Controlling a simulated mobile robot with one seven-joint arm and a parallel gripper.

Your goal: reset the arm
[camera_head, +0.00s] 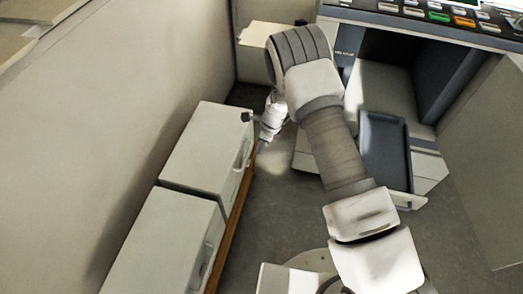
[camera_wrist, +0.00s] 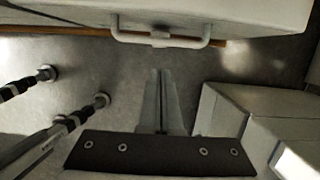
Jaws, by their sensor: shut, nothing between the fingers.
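My gripper shows in the wrist view (camera_wrist: 160,75), its two fingers together with nothing between them, pointing toward a white cabinet front with a handle (camera_wrist: 160,38). The fingertips are below the handle in the picture; I cannot tell the gap between them. In the head view my arm reaches up from the lower right, bends at the top and comes down to the gripper (camera_head: 262,143), which is small there and close to the right side of the white cabinets.
Two white cabinets (camera_head: 205,150) (camera_head: 165,245) stand along the left wall on a brown base. A copier-like machine with a button panel (camera_head: 450,15) and a dark tray (camera_head: 384,150) stands at the upper right. Grey floor (camera_head: 280,215) is open between them.

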